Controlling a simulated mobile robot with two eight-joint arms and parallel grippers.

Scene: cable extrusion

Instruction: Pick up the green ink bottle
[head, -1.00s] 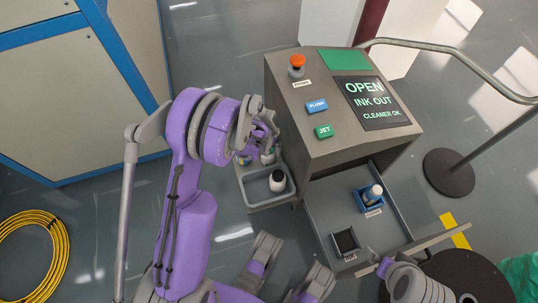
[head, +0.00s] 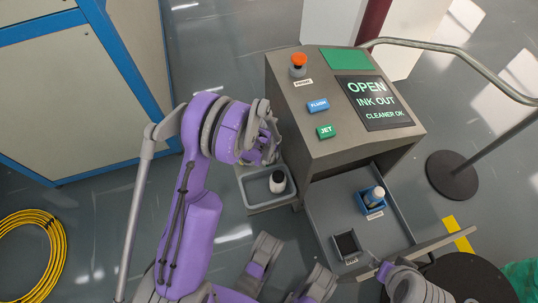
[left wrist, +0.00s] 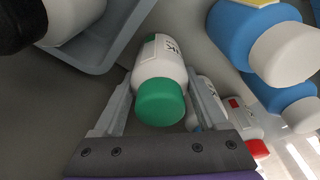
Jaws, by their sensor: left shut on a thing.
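The green ink bottle (left wrist: 160,82), white with a green cap and a dark-lettered label, is between the fingers of my left gripper (left wrist: 158,95) in the left wrist view. The gripper is shut on it, with one finger on each side of the body. In the head view my left gripper (head: 268,152) is at the left side of the grey machine, above the rear of the tray, and its links hide most of the bottle. My right gripper (head: 383,270) is at the lower right by the drawer bar, small and partly hidden; its jaws cannot be made out.
A grey tray (head: 246,196) holds a black and white bottle (head: 278,183). Blue bottles with white caps (left wrist: 262,45) and a red-capped bottle (left wrist: 243,120) stand close right of the held bottle. The machine's open drawer (head: 325,208) holds a blue holder (head: 371,207) with a white-capped bottle.

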